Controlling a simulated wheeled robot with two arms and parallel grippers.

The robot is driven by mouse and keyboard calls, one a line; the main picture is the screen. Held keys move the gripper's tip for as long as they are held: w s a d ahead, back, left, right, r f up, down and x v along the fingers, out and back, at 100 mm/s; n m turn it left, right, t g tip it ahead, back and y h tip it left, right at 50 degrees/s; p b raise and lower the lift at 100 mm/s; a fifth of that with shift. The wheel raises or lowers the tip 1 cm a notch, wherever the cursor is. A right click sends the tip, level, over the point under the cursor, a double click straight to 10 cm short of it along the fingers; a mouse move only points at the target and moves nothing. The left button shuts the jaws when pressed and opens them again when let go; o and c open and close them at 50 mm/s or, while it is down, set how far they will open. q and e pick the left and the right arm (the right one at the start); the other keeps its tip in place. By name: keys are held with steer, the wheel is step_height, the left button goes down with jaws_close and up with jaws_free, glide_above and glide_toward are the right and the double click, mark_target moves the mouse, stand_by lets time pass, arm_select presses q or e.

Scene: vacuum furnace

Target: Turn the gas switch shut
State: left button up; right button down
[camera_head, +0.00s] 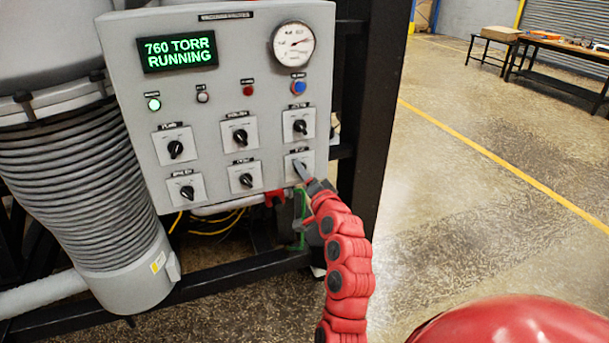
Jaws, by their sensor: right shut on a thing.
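The grey control panel (222,150) carries several black rotary switches on white plates, in two rows. My red right arm comes up from below, and my right gripper (301,172) is at the switch at the lower right of the panel (294,161). The gripper is shut on this switch's knob, which the fingers mostly hide. The small label above this switch is too blurred to read, so I cannot tell its name for sure. The knob's angle is hidden. My left gripper is not in view.
A green display (179,51) reads 760 TORR RUNNING. A round gauge (293,44) is at the panel's upper right. A ribbed grey vessel (85,165) stands at left, and a black frame post (372,110) stands right of the panel. Open floor lies to the right.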

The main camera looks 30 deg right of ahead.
steer(key=shift+f, duration=0.15)
steer(key=shift+c, duration=1.6)
jaws_free()
steer(key=p+v, duration=0.7)
steer(key=v, duration=1)
steer(key=shift+s+a, duration=0.15)
steer(key=shift+s, duration=0.05)
steer(key=shift+w, duration=0.1)
